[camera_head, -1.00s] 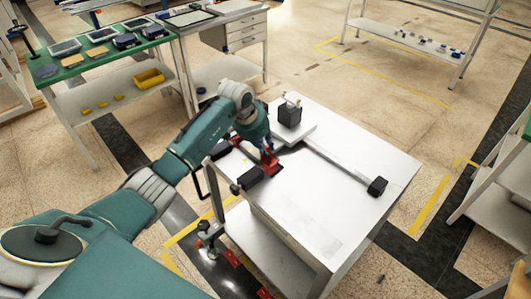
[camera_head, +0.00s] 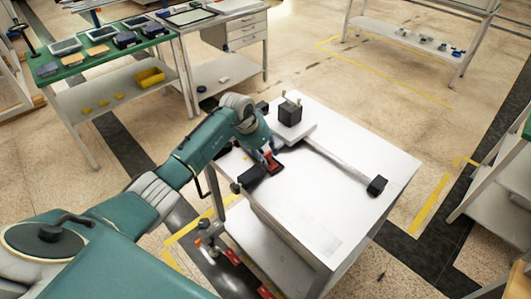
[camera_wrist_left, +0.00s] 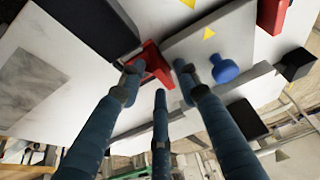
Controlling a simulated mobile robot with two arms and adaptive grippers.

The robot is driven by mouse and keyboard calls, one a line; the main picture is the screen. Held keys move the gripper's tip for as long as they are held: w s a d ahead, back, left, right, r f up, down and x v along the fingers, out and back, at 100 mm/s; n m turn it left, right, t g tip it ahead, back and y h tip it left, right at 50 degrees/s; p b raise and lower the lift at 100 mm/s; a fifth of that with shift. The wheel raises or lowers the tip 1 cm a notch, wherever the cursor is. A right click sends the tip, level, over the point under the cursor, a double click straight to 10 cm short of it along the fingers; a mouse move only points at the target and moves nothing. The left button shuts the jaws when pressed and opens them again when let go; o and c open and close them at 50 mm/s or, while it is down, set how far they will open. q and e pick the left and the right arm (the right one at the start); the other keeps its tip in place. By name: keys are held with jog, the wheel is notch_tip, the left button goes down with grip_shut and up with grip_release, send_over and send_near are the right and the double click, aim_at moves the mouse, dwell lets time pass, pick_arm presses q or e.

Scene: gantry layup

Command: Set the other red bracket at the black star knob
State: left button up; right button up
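A red bracket (camera_head: 275,163) lies near the left edge of the white table, beside a black block (camera_head: 251,176). In the left wrist view this red bracket (camera_wrist_left: 154,64) shows at the tips of my left gripper (camera_wrist_left: 158,78), whose fingers are spread apart around its near end. My left gripper (camera_head: 266,154) is also at the bracket in the head view. A second red bracket (camera_wrist_left: 272,14) shows at the top right of the wrist view. A dark round knob (camera_head: 235,188) shows at the table's left edge; its star shape cannot be made out. My right gripper is not in view.
A blue knob (camera_wrist_left: 223,69) stands on a grey plate (camera_wrist_left: 192,45) close to the right finger. A black cube (camera_head: 290,114) stands at the table's back, and a long bar ends in a black block (camera_head: 377,186). The table's front right is clear (camera_head: 325,225).

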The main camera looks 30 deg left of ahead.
pick_arm(q)
jog(key=shift+s+a+r, duration=0.1)
jog(key=shift+r, duration=0.45)
jog(key=b+v, duration=0.1)
jog(key=v, duration=1)
jog(key=shift+r, duration=0.1)
